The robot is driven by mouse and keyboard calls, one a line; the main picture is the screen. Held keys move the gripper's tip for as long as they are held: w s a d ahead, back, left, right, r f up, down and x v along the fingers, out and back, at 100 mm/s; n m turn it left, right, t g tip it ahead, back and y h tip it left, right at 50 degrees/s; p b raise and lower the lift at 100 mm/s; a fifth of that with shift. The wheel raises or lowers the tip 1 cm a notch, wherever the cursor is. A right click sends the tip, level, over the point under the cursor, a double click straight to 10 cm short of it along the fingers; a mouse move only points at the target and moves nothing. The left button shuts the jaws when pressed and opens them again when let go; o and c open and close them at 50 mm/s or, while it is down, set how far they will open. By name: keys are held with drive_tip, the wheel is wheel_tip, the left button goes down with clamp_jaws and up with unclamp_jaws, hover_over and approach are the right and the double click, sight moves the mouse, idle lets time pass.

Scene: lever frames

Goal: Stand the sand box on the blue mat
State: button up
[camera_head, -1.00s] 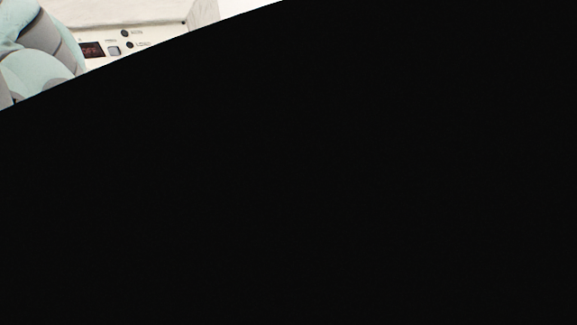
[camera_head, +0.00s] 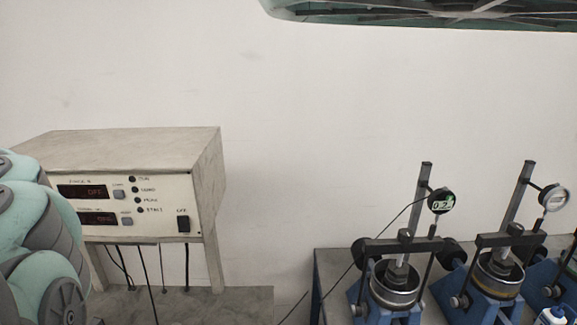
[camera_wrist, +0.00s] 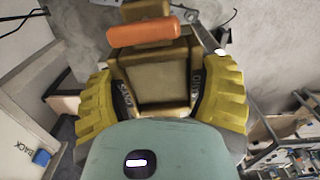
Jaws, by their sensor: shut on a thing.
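In the wrist view, my gripper (camera_wrist: 158,88) has its two yellow ribbed fingers closed on the sides of a sand-brown box (camera_wrist: 155,75), which I take to be the sand box. The near part of the box is hidden behind my wrist. An orange rounded bar (camera_wrist: 143,33) lies across its far end; I cannot tell whether it touches the box. In the head view my gripper and the box do not show. The blue mat shows in neither view.
In the head view, a beige control box (camera_head: 135,185) on legs stands at left, with cables below. Lever frames with dial gauges (camera_head: 395,285) stand on blue bases at right. A white bottle (camera_head: 553,317) is at lower right. A white case marked BACK (camera_wrist: 25,130) is left in the wrist view.

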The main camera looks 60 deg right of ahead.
wheel_tip(320, 180, up, 30)
drive_tip(key=m+p, duration=0.8)
drive_tip(key=p, duration=0.9)
drive_tip(key=shift+w+a+m, duration=0.15)
drive_tip(key=shift+w+m, duration=0.25)
drive_tip(key=shift+w, duration=0.05)
